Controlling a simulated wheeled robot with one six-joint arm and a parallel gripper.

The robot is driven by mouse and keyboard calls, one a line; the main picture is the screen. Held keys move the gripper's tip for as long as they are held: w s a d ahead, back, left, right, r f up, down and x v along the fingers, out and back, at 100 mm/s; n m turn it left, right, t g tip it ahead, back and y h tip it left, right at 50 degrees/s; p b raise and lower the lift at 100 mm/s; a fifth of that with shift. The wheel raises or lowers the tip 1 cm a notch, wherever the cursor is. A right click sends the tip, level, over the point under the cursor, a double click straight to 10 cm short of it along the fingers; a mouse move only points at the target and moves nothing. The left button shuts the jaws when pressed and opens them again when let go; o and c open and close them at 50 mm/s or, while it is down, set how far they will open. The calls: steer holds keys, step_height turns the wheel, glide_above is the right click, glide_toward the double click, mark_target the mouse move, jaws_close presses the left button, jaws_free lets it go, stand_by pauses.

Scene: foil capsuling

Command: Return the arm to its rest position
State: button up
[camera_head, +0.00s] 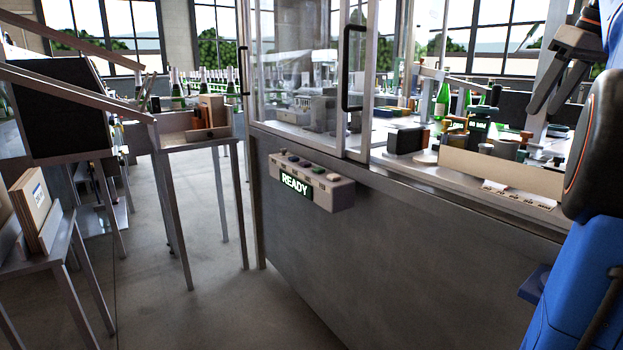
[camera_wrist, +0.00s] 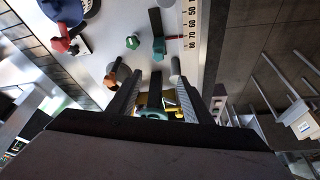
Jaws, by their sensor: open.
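My gripper (camera_head: 566,78) is at the upper right of the head view, raised above the machine's worktop. Its two fingers stand apart with nothing between them. My blue and black arm fills the right edge of that view. In the wrist view my gripper (camera_wrist: 165,97) points down with both fingers spread and apart, and no object is held. Beyond the fingers lies the worktop (camera_wrist: 205,40) with its scale edge.
The machine cabinet (camera_head: 400,240) has sliding glass doors (camera_head: 300,70) and a control box (camera_head: 312,182) reading READY. Green bottles (camera_head: 442,98) and tools crowd its worktop. Side tables (camera_head: 190,142) and a wooden box (camera_head: 32,205) stand left. The floor (camera_head: 150,290) between is clear.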

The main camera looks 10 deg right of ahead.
steer(key=s+a+f, duration=0.1)
steer(key=a+f, duration=1.6)
steer(key=a, duration=0.4)
steer(key=s+a+f, duration=0.4)
steer(key=f, duration=0.4)
steer(key=s+a+f, duration=0.5)
steer(key=f, duration=0.3)
steer(key=s+a+f, duration=0.4)
steer(key=f, duration=0.5)
steer(key=shift+s+a+m, duration=0.2)
steer(key=shift+s+m, duration=0.05)
steer(key=shift+m, duration=0.15)
